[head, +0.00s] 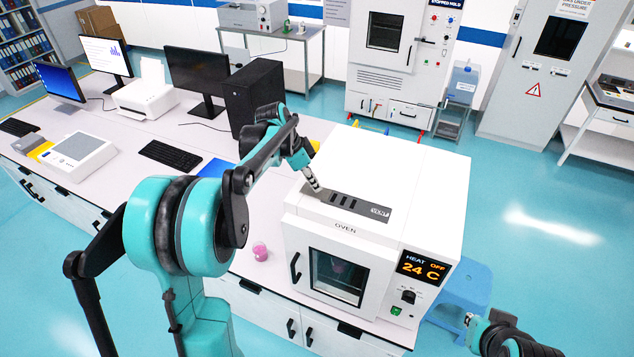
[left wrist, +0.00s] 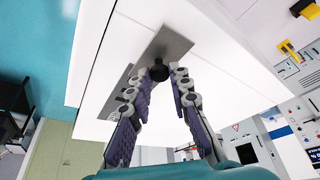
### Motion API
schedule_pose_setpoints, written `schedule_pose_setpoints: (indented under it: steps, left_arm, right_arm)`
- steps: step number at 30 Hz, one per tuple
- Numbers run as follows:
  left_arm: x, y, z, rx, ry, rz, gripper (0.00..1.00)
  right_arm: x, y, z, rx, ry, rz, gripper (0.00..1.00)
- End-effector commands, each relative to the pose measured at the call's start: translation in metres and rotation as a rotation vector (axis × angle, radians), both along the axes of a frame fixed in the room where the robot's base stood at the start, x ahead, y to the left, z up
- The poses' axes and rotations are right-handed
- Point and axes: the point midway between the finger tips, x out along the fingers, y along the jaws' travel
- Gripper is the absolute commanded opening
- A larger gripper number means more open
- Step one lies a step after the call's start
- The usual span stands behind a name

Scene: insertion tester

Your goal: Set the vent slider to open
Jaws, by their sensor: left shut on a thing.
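The white oven (head: 440,180) stands on the bench, with a grey vent plate (head: 376,210) on its top. Several dark slots show in the plate, near the middle. My left gripper (head: 317,187) reaches down to the plate's left end. In the left wrist view, the black round slider knob (left wrist: 159,72) stands on the grey plate (left wrist: 174,44), between the tips of my left gripper (left wrist: 166,76), which is shut on it. In the head view the knob is hidden by the fingers. My right gripper (head: 482,326) is low at the right, its fingers unclear.
The oven's front has a closed glass door (head: 338,275) and a display (head: 423,267) reading HEAT OFF, 24 C. A black computer tower (head: 256,95) stands behind my left arm. A blue stool (head: 465,290) is right of the oven.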

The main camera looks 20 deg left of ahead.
Motion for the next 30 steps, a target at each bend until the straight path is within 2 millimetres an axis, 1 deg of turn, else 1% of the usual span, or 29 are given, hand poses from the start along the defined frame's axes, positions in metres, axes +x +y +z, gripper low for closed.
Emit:
schedule_pose_setpoints:
  steps: [1,2,3,11,15,17,20,24,30]
  left_arm:
    - [0.001,0.002,0.001,0.003,-0.003,0.004,0.22]
    - [0.001,0.002,0.001,0.003,-0.003,0.004,0.3]
    - [0.001,0.002,0.001,0.003,-0.003,0.004,0.4]
    - [0.001,0.001,0.0,0.002,-0.002,0.002,0.41]
    - [-0.001,0.003,0.006,0.001,-0.001,0.003,0.41]
    - [-0.003,0.005,0.013,0.001,-0.001,0.003,0.41]
    - [-0.008,0.011,0.031,0.001,-0.003,0.004,0.41]
    - [-0.017,0.021,0.06,0.0,-0.002,0.005,0.41]
    - [-0.027,0.031,0.094,0.0,-0.002,0.005,0.41]
  right_arm:
    - [0.0,0.0,0.0,0.0,0.0,0.0,0.0]
    - [0.0,0.0,0.0,0.0,0.0,0.0,0.0]
    - [0.0,0.0,0.0,0.0,0.0,0.0,0.0]
    - [0.0,0.0,0.0,0.0,0.0,0.0,0.0]
    - [0.0,0.0,0.0,0.0,0.0,0.0,0.0]
    - [0.0,0.0,0.0,0.0,0.0,0.0,0.0]
    - [0.0,0.0,0.0,0.0,0.0,0.0,0.0]
    - [0.0,0.0,0.0,0.0,0.0,0.0,0.0]
    - [0.0,0.0,0.0,0.0,0.0,0.0,0.0]
